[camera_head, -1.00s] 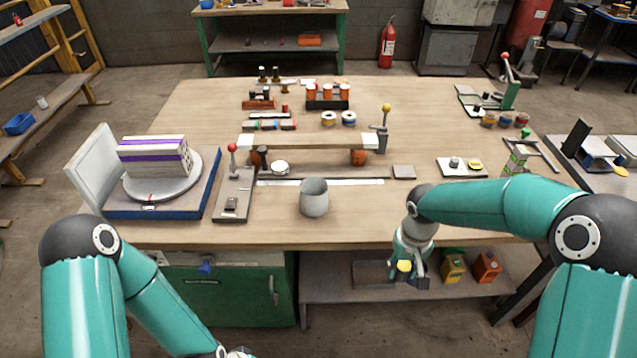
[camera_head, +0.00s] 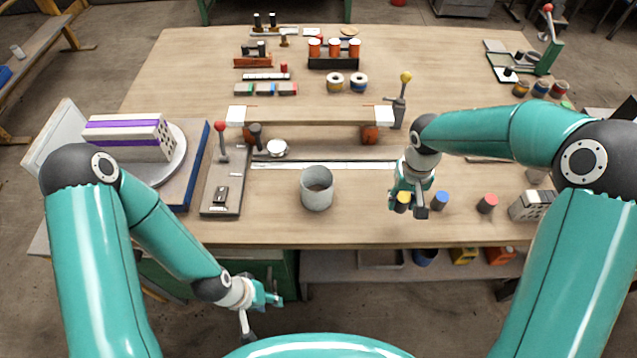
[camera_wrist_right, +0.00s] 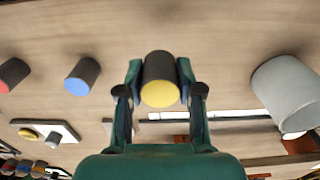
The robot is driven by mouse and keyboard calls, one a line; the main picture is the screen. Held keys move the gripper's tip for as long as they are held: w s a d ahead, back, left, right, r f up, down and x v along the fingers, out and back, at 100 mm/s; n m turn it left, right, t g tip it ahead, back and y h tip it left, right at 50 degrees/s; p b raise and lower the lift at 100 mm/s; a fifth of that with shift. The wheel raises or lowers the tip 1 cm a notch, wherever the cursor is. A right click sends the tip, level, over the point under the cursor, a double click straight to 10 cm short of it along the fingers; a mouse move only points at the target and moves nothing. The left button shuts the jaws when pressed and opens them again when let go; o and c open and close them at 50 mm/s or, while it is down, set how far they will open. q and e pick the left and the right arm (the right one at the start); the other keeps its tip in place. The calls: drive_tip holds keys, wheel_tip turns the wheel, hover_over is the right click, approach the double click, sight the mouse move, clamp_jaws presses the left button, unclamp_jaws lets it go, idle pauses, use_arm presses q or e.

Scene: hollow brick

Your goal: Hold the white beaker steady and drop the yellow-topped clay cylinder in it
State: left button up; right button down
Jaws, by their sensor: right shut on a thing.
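The white beaker (camera_head: 317,188) stands upright and open on the front middle of the table; in the right wrist view it shows at the right (camera_wrist_right: 287,92). My right gripper (camera_head: 411,203) is shut on the yellow-topped clay cylinder (camera_head: 402,199), to the right of the beaker. In the right wrist view the dark cylinder (camera_wrist_right: 160,78) sits between both fingers, its yellow end toward the camera. My left gripper (camera_head: 262,309) is empty, low in front of the table edge, left of and nearer than the beaker; its fingers look apart.
A blue-topped cylinder (camera_head: 440,200) and a red-topped cylinder (camera_head: 487,203) stand right of my right gripper. A grey hollow brick (camera_head: 531,205) is at the right. A lever fixture (camera_head: 222,185) stands left of the beaker. Table between beaker and right gripper is clear.

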sight(405, 198)
drive_tip(key=shift+s, duration=0.1)
wheel_tip(405, 198, up, 7)
drive_tip(key=p, duration=0.7)
drive_tip(key=shift+r, duration=0.15)
